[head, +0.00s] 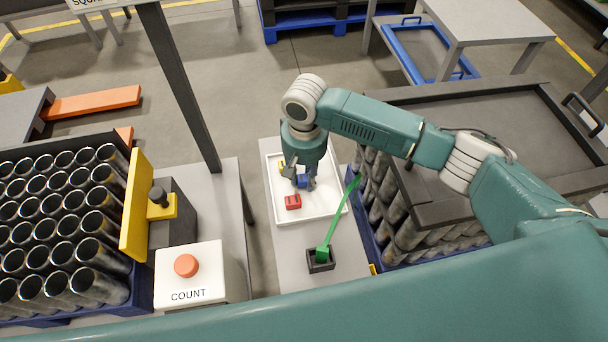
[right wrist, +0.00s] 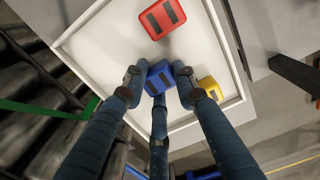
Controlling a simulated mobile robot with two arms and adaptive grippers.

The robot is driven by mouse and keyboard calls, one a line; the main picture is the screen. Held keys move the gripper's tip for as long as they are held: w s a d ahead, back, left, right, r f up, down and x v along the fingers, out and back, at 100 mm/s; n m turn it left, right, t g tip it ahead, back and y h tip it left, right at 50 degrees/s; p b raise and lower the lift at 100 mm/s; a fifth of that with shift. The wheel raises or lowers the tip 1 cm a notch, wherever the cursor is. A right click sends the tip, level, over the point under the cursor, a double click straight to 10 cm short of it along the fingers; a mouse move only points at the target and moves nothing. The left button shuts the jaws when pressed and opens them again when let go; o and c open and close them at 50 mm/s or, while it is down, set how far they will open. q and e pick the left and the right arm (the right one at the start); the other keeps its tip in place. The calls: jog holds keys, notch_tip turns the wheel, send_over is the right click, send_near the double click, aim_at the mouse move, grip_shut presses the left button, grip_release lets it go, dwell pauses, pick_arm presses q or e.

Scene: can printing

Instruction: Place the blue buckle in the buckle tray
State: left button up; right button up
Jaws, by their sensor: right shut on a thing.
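The blue buckle (right wrist: 160,76) is between the fingers of my right gripper (right wrist: 158,82) in the right wrist view. In the head view the blue buckle (head: 303,181) shows just under my right gripper (head: 303,178), over the white buckle tray (head: 322,214). My right gripper is shut on the blue buckle; I cannot tell whether the buckle touches the tray floor. A red buckle (head: 293,202) and a yellow buckle (head: 282,167) lie in the tray, on either side of the blue one. My left gripper is not in view.
A green stick (head: 338,220) stands tilted in a small black holder (head: 321,262) in front of the tray. A crate of metal cans (head: 384,215) stands close to the right. A white COUNT box (head: 190,280) with an orange button and another can crate (head: 130,290) are at the left.

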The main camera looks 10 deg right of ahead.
aim_at(304, 177)
jog(key=o, duration=1)
jog(key=shift+f, duration=0.1)
jog(key=shift+o, duration=0.2)
notch_tip(304, 177, up, 12)
jog(key=shift+r, duration=0.2)
